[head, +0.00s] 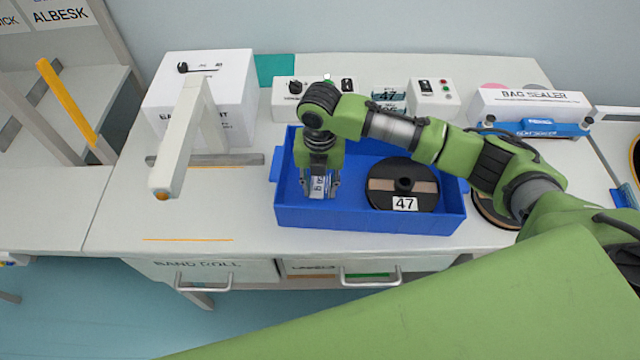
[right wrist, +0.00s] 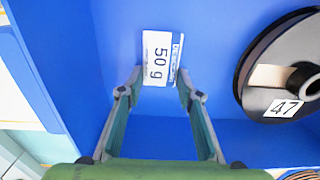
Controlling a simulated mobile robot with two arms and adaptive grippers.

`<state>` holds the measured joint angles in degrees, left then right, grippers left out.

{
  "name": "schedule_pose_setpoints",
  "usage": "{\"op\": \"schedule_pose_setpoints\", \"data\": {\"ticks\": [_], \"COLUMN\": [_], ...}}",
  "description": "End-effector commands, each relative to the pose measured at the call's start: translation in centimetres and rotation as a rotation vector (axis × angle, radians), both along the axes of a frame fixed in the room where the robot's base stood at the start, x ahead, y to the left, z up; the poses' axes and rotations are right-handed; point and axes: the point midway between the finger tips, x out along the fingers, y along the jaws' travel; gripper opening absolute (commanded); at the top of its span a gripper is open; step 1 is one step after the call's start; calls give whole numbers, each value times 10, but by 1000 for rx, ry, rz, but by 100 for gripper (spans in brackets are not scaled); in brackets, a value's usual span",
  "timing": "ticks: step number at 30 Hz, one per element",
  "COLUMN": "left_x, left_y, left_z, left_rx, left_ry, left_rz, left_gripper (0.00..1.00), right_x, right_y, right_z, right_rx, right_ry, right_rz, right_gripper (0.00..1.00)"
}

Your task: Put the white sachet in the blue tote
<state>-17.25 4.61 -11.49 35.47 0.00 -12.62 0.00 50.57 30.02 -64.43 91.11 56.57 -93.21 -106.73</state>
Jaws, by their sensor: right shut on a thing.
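The blue tote (head: 300,217) stands on the white bench in the head view; its blue inside fills much of the right wrist view (right wrist: 110,25). My right gripper (head: 320,184) points down into the left part of the tote. It is shut on the white sachet (head: 319,187), which sits between its fingertips. In the right wrist view the sachet (right wrist: 158,58) shows a "50 g" label. I cannot tell whether the sachet touches the tote's floor. My left gripper is not in view.
A black reel (head: 425,194) marked 47 lies in the right part of the tote. A white box with a pale arm (head: 183,125) stands to the left. Control boxes (head: 432,97) and a bag sealer (head: 530,106) stand behind. The bench's front left is clear.

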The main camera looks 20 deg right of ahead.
Motion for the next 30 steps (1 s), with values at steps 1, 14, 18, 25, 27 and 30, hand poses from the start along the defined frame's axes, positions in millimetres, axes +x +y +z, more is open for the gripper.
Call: {"op": "schedule_pose_setpoints", "data": {"ticks": [1,14,18,25,27,30], "left_x": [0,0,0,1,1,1], "left_y": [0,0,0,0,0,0], "left_z": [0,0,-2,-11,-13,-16], "left_rx": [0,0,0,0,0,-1], "left_ry": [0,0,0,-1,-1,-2], "left_rz": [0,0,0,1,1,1], "left_gripper": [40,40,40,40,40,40], "right_x": [0,0,1,1,1,1], "right_y": [0,0,0,0,0,0], "right_z": [-2,-2,8,53,68,88], "right_rx": [-1,-1,0,0,1,1], "right_ry": [1,0,-1,-4,-5,-4], "right_rz": [0,0,-1,0,0,0], "right_gripper": [12,49,49,49,49,49]}}
